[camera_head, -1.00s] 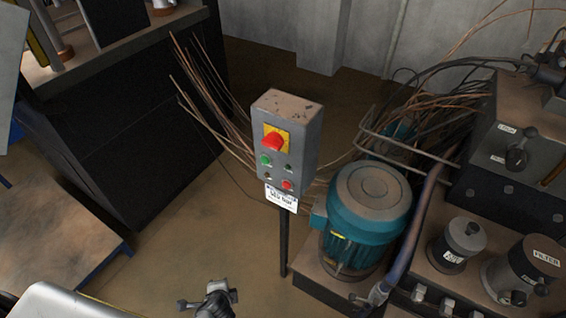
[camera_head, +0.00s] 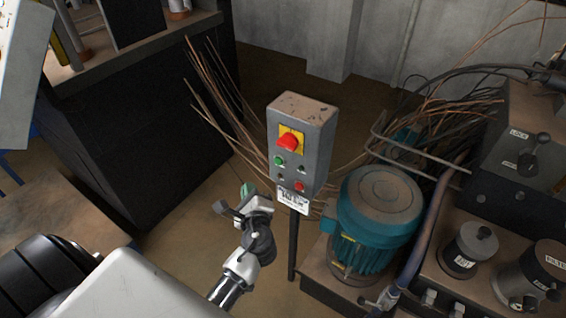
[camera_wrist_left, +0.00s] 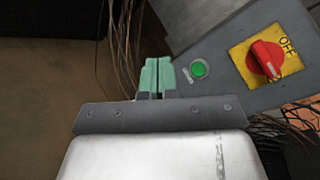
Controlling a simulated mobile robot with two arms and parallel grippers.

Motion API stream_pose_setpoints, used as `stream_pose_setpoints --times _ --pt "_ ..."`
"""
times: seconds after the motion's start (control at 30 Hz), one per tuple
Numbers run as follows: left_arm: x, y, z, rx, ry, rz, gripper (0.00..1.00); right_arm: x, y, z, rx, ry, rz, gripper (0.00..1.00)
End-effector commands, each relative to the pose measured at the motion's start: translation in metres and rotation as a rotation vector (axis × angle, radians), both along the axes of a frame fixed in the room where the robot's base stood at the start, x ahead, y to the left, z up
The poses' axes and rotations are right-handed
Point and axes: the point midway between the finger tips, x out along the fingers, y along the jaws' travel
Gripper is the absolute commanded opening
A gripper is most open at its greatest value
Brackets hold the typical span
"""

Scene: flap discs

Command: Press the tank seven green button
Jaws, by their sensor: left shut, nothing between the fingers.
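A grey control box (camera_head: 300,120) stands on a thin post, with a white label (camera_head: 292,199) too small to read under it. On its face are a red knob on a yellow plate (camera_head: 289,142), a green button (camera_head: 279,161) below it, and a red button (camera_head: 299,187) lower down. My left gripper (camera_head: 247,190) is shut and empty, to the left of and below the green button. In the left wrist view its green fingertips (camera_wrist_left: 157,76) are together, just left of the green button (camera_wrist_left: 198,69). I cannot tell whether they touch the box. My right gripper is not in view.
A teal motor (camera_head: 379,220) stands right of the post, with machinery and levers (camera_head: 530,155) beyond it. Loose brown cables (camera_head: 222,105) hang behind the box. A dark cabinet (camera_head: 135,130) stands at the left. Open floor (camera_head: 185,225) lies between cabinet and post.

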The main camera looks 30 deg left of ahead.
Motion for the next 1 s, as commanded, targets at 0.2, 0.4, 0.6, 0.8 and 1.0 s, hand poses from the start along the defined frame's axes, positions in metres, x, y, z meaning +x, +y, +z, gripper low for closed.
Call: stream_pose_setpoints --times 0.2,0.4,0.6,0.8,1.0 --pt "0.0 0.0 0.0 -0.002 0.0 0.0 0.0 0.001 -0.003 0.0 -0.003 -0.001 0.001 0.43" --pt "0.01 -0.001 -0.001 -0.004 -0.002 -0.001 0.0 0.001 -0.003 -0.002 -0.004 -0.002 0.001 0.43" --pt "0.036 -0.003 -0.002 -0.003 -0.003 -0.001 0.0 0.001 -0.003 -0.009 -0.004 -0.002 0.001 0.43" --pt "0.064 -0.005 -0.002 -0.004 -0.001 -0.002 0.0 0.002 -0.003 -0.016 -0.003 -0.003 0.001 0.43" --pt "0.082 -0.007 -0.002 -0.003 0.001 -0.001 0.0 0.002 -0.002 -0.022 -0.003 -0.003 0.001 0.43"
